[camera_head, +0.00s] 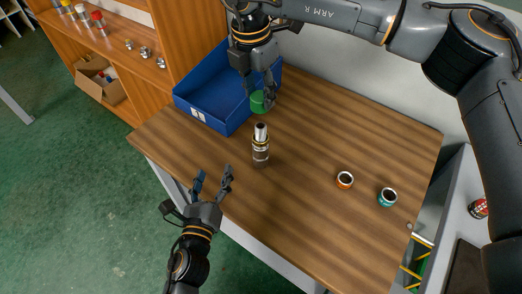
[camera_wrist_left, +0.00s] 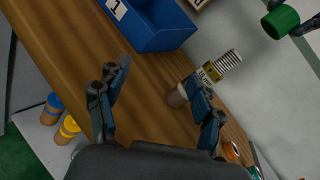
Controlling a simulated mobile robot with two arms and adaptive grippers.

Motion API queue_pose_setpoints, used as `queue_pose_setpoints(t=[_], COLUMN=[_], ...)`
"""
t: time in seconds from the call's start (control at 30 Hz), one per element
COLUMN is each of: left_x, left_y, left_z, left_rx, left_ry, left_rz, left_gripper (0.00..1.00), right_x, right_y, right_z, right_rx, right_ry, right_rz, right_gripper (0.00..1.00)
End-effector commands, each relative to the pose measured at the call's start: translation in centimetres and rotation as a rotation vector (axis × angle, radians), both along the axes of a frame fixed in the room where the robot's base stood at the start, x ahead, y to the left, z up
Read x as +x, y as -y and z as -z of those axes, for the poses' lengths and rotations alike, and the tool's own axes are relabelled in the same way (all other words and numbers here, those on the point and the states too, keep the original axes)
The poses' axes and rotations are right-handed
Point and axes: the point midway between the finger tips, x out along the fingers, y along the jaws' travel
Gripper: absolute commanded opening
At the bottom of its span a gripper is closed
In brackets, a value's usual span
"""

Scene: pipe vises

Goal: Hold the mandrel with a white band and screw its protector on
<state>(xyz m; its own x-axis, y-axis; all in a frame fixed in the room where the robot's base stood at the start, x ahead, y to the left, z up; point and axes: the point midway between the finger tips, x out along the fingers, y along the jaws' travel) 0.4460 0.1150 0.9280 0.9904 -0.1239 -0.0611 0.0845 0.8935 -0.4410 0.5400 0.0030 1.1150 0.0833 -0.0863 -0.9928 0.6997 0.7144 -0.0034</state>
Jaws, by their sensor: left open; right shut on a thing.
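The mandrel (camera_head: 261,147) stands upright on the wooden table, with a pale threaded top and dark and gold rings below. In the left wrist view the mandrel (camera_wrist_left: 229,61) shows its bare thread, a yellow ring and a pale marking; a finger hides part of its body. My left gripper (camera_head: 212,176) is open and empty near the table's front edge, left of and nearer than the mandrel. My right gripper (camera_head: 259,90) is shut on the green protector (camera_head: 258,103), held beyond the mandrel and apart from it. The green protector (camera_wrist_left: 281,22) also shows in the left wrist view.
A blue bin (camera_head: 211,113) stands at the table's back left, close to the right gripper. An orange ringed cap (camera_head: 345,181) and a teal one (camera_head: 387,198) sit to the right. The table (camera_head: 300,140) is clear around the mandrel. A wooden shelf (camera_head: 128,62) stands behind left.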

Motion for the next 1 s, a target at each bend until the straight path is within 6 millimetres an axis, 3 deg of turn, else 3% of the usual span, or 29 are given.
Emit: queue_pose_setpoints(t=[0.1,0.3,0.73,1.0], left_x=[-0.5,-1.2,-1.1,2.4], left_y=[3.7,6.9,7.3,8.6], left_z=[0.2,0.5,0.5,0.5], left_rx=[0.226,0.414,0.430,0.433], left_ry=[0.083,0.165,0.174,0.177], left_rz=[0.140,0.259,0.271,0.272], left_gripper=[0.67,0.67,0.67,0.67], right_x=[0.0,0.0,0.0,0.0], right_y=[0.0,0.0,0.0,0.0], right_z=[0.0,0.0,0.0,0.0], right_rx=[-0.001,-0.001,-0.001,-0.001], right_ry=[-0.001,-0.001,-0.001,-0.001], right_rz=[0.001,-0.001,-0.002,-0.002], right_gripper=[0.23,0.23,0.23,0.23])
